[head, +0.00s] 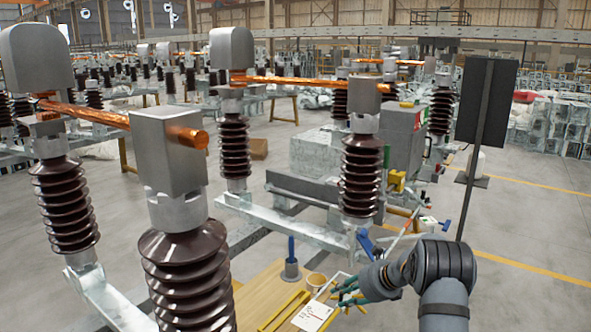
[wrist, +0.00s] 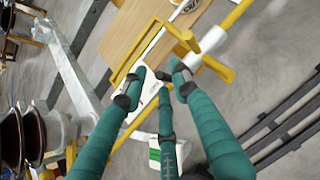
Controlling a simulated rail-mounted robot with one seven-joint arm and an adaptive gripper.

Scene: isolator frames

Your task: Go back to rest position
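My gripper (head: 348,290) is at the lower right of the head view, at the end of my grey arm, above the right part of a wooden table (head: 262,292). In the wrist view its teal fingers (wrist: 160,82) are spread apart, with a gap between the tips. Nothing is held between them. Below the fingers are a white sheet or tray and a yellow frame (wrist: 226,72). How far the fingertips are above these is hard to tell.
Brown ribbed insulators (head: 185,270) with copper bars (head: 290,82) stand left and ahead. A dark panel on a pole (head: 487,100) stands at the right. Open floor lies at the right.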

